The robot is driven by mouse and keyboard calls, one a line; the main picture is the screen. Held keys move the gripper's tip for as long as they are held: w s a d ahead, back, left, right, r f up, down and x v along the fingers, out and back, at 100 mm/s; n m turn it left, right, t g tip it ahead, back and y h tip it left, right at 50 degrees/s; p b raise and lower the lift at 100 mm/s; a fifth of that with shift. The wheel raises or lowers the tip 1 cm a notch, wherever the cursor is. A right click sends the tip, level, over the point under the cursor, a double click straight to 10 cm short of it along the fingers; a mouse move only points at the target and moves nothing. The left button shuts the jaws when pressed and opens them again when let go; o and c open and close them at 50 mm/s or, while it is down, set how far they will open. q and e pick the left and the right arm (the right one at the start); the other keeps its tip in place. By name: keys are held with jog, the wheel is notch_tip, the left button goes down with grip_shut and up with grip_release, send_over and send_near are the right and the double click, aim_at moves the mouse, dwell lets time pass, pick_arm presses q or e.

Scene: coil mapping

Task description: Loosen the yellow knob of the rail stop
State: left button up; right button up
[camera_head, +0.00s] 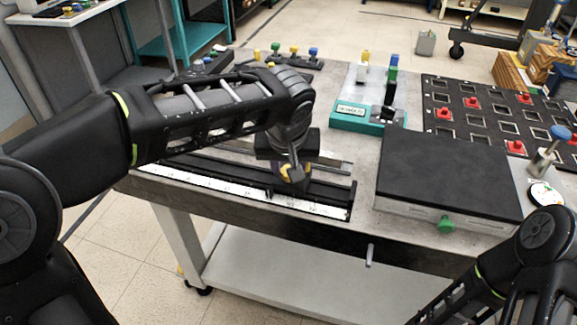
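The yellow knob (286,169) of the rail stop shows as a small yellow patch under my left gripper, above the black rail. The rail (325,196) runs along the table's front edge with a white scale strip (235,190) in front of it. My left gripper (292,172) points down over the knob, with its fingers at or around it. Its wrist and fingers hide most of the knob and the stop, so I cannot tell whether the fingers grip. My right arm shows at the lower right; its gripper is out of the picture.
A black-topped box (447,171) with a green knob (446,223) stands right of the rail. Behind are a teal-based fixture (352,119) with coloured knobs and a black panel (480,115) with red knobs. A small lever (370,256) sticks out from the table's front edge.

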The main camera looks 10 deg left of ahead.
pick_arm(q)
jog(key=o, duration=0.5)
jog(key=shift+c, duration=0.2)
jog(key=v, duration=0.7)
jog(key=shift+r+p, duration=0.3)
jog(key=shift+r, duration=0.1)
jog(key=shift+s, duration=0.1)
